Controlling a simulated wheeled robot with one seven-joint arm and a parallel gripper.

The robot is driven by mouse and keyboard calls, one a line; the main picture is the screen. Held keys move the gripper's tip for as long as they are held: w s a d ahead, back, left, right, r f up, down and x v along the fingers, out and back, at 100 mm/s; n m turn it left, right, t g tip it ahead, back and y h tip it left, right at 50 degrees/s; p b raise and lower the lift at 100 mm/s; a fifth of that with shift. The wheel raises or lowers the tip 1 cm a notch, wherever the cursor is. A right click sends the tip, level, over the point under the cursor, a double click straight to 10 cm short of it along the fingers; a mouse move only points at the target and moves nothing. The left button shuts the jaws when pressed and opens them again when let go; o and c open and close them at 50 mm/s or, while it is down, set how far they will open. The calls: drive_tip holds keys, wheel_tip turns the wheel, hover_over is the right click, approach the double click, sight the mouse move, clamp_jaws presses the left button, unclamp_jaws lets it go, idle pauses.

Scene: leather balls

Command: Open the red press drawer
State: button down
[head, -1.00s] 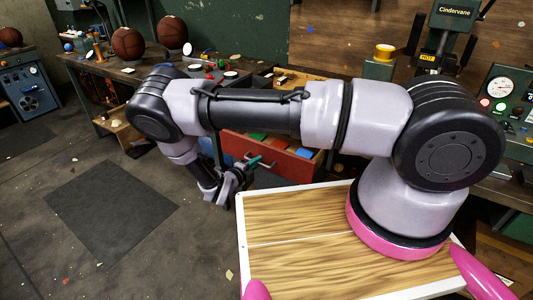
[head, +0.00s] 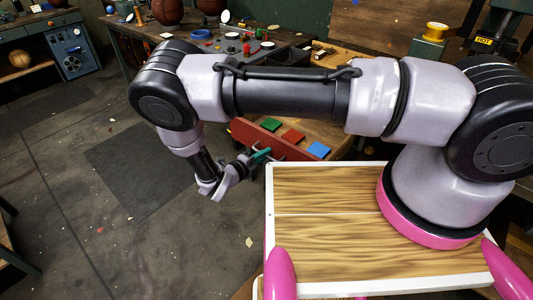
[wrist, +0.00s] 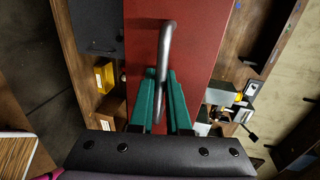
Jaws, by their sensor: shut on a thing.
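A grey metal bar handle (wrist: 167,45) is fixed to that front. My gripper (wrist: 160,88) has teal fingers, one on each side of the handle, and is shut on it. In the head view my gripper (head: 262,156) is at the drawer front, with the handle mostly hidden there.
The workbench (head: 150,32) behind carries leather balls (head: 168,10) and small parts. A yellow spool (head: 436,31) stands at the back right. A dark floor mat (head: 140,165) lies left of my gripper, on open floor. My arm hides part of the bench.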

drive_tip(key=c, duration=1.2)
unclamp_jaws()
drive_tip(key=shift+o, duration=0.2)
drive_tip(key=v, duration=1.1)
drive_tip(key=shift+w, duration=0.15)
